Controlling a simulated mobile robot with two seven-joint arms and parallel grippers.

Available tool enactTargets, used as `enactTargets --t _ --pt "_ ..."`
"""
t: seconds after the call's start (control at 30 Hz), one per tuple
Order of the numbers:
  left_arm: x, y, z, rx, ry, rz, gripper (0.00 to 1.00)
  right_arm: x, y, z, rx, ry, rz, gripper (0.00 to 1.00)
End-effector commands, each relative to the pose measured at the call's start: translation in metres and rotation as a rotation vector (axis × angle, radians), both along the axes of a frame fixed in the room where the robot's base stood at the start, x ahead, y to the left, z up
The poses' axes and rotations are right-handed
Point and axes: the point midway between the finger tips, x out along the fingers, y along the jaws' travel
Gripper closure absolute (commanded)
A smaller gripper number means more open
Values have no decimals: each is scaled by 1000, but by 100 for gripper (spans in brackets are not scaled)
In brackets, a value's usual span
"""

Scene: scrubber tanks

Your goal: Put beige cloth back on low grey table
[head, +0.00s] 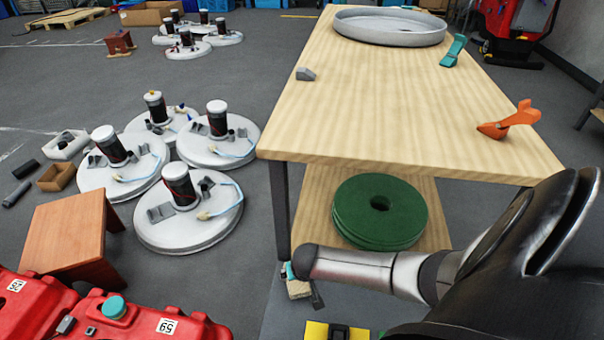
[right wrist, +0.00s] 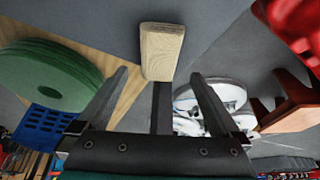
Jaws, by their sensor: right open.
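A beige block-like thing, which looks like the beige cloth (head: 299,289), lies low by the foot of the workbench's near-left leg in the head view. In the right wrist view this beige cloth (right wrist: 162,48) is beyond the fingertips, roughly centred between them. My right gripper (right wrist: 160,74) is open, with nothing between its fingers. In the head view my right arm reaches in from the right and its wrist hides most of the gripper. A lighter grey flat area (head: 283,322) shows below the cloth; I cannot tell whether it is the low grey table. My left gripper is out of view.
A wooden workbench (head: 400,100) fills the upper right; green pads (head: 348,232) lie on its lower shelf. Its leg (head: 280,208) is close beside my right wrist. White discs (head: 190,232), a brown stool (head: 72,226) and red tanks (head: 135,318) stand left. A yellow thing (head: 316,330) is at the bottom.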

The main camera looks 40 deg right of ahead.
Motion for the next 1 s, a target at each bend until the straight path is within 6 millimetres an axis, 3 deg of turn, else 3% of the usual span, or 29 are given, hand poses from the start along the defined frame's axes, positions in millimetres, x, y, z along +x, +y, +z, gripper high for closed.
enactTargets --t 0.07,0.3,0.63,0.77,1.0 --pt "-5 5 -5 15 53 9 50 -4 2 14 0 0 0 0" --pt "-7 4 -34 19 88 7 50 -10 5 27 0 0 0 0" --pt "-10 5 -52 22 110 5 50 -15 11 36 2 3 9 0" --pt "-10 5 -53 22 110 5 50 -26 42 34 24 20 88 0" --pt "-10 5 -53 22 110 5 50 -71 130 50 63 51 378 0"
